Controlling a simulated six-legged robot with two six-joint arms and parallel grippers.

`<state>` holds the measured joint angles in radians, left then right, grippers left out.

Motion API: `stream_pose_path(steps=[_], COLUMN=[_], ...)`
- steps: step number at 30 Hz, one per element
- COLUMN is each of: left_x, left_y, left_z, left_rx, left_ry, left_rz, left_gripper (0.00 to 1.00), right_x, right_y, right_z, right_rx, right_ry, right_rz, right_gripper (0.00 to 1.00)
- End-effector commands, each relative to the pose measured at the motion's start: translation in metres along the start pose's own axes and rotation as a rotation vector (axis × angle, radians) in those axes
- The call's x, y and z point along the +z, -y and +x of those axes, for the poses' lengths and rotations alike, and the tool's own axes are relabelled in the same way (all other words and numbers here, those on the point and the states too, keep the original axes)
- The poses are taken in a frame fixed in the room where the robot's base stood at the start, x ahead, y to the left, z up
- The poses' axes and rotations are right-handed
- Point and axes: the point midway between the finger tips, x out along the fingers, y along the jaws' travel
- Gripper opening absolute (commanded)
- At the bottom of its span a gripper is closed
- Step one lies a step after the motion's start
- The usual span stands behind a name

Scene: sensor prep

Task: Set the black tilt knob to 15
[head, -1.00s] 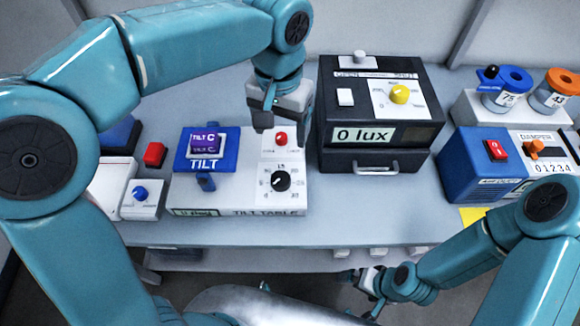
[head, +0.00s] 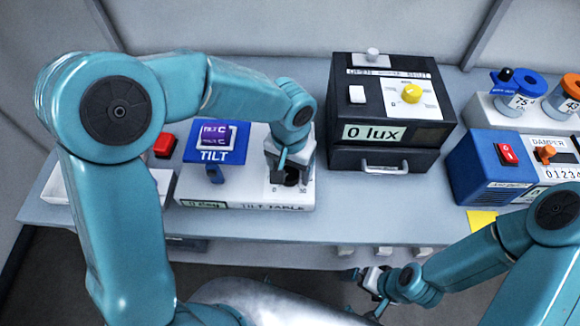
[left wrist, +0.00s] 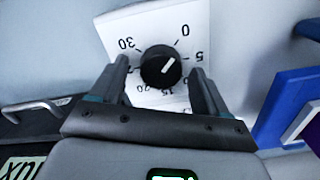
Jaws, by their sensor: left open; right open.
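The black tilt knob (left wrist: 161,66) sits on the white dial face of the tilt table (head: 225,190). Its white mark points to the upper right in the left wrist view, around the 0 end of the scale, between 0 and 5. The 15 is at the bottom of the dial there, partly hidden. My left gripper (left wrist: 160,72) is open, its fingers on either side of the knob with gaps visible; contact is not seen. In the head view my left gripper (head: 289,165) covers much of the knob. My right gripper (head: 370,281) is open and empty near the table's front.
A black box (head: 345,158) reading 0 lux stands right of the tilt table. A blue holder with a purple TILT C sensor (head: 215,136) is on the tilt table's left. A red button (head: 164,146) is further left. A blue box with a red switch (head: 480,165) stands right.

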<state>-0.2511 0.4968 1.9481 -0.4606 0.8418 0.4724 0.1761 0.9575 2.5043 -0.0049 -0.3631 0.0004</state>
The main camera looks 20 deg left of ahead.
Motion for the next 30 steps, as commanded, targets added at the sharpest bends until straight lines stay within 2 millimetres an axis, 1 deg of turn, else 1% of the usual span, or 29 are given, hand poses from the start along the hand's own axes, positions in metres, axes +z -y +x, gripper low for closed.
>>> stream_pose_path(steps=[8,9,11,12,13,14,23,30], left_x=[-0.0002,-0.0002,-0.0002,-0.0002,-0.0002,-0.0002,0.0004,0.0004], left_y=[0.0002,0.0001,0.0001,0.0001,0.0000,0.0000,0.0001,0.0002], left_z=[0.0026,0.0025,0.0024,0.0024,0.0024,0.0023,0.0019,0.0017], left_rx=[0.000,0.000,0.000,0.000,0.000,0.000,-0.001,-0.001], left_ry=[0.000,0.000,0.000,0.000,0.000,0.000,0.002,0.003], left_rz=[0.000,0.000,0.000,0.000,0.000,0.000,0.022,0.140], left_gripper=[0.76,0.69,0.50,0.37,0.27,0.20,0.20,0.20], right_x=[0.0002,0.0002,0.0002,0.0002,0.0002,0.0002,0.0002,0.0002], right_y=[0.0001,0.0001,0.0001,0.0000,0.0000,0.0001,0.0000,-0.0002], right_z=[-0.0001,-0.0001,-0.0001,-0.0001,-0.0001,-0.0001,-0.0001,0.0005], right_rx=[0.000,0.000,0.000,0.000,0.000,0.000,0.000,0.000], right_ry=[0.001,0.001,0.000,0.000,0.000,0.000,0.000,0.000], right_rz=[0.000,0.000,0.000,0.000,0.000,0.000,0.000,0.000], right_gripper=[1.00,1.00,1.00,1.00,1.00,1.00,1.00,1.00])
